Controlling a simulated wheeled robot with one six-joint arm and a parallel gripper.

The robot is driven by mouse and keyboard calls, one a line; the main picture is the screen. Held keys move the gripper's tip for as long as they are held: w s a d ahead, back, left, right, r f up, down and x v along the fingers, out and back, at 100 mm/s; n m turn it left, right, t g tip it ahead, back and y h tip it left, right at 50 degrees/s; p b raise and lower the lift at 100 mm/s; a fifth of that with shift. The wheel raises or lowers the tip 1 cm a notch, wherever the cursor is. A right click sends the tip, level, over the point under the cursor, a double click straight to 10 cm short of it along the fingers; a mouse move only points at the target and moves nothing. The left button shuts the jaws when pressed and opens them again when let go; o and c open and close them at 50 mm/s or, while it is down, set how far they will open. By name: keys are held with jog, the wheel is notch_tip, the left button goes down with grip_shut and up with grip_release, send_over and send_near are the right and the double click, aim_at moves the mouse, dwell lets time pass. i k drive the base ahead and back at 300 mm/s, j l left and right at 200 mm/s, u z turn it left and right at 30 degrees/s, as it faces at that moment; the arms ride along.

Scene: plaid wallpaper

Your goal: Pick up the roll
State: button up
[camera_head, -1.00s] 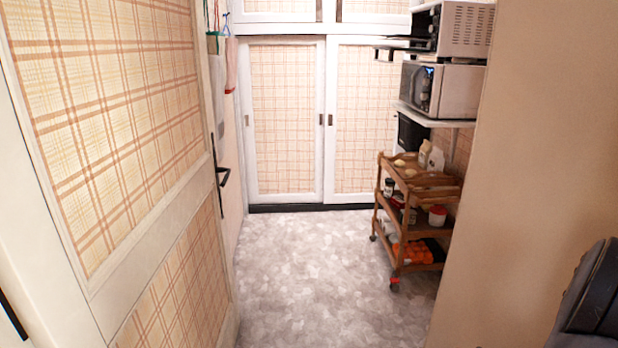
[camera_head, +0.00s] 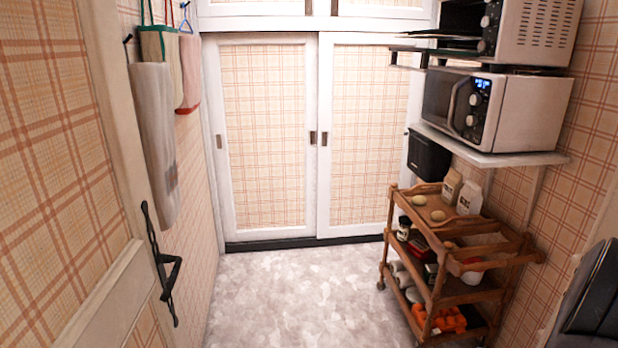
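Two small pale round things, which look like bread rolls, lie on the top tray of the wooden cart at the right. The farther roll (camera_head: 419,199) is near the tray's back left, and the nearer roll (camera_head: 438,215) is just in front of it. A dark part of my own arm shows at the right edge. My gripper's fingers are not in view, and the rolls are well ahead of me.
The wooden cart (camera_head: 437,290) holds bottles, jars and orange items. A microwave (camera_head: 500,108) stands on a white shelf (camera_head: 490,155) above it. An open door (camera_head: 75,200) with a black handle is at the left. The floor (camera_head: 290,295) in the middle is clear.

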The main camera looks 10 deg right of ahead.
aim_at(420, 200)
jog(key=i+j+z, duration=0.1)
jog(key=i, duration=1.55)
jog(key=i+j+z, duration=0.2)
jog(key=i+z, duration=0.25)
jog(key=i+j+z, duration=0.5)
jog(key=i, duration=0.15)
jog(key=i+j+z, duration=0.8)
jog(key=j+z, duration=0.15)
jog(key=j, duration=0.2)
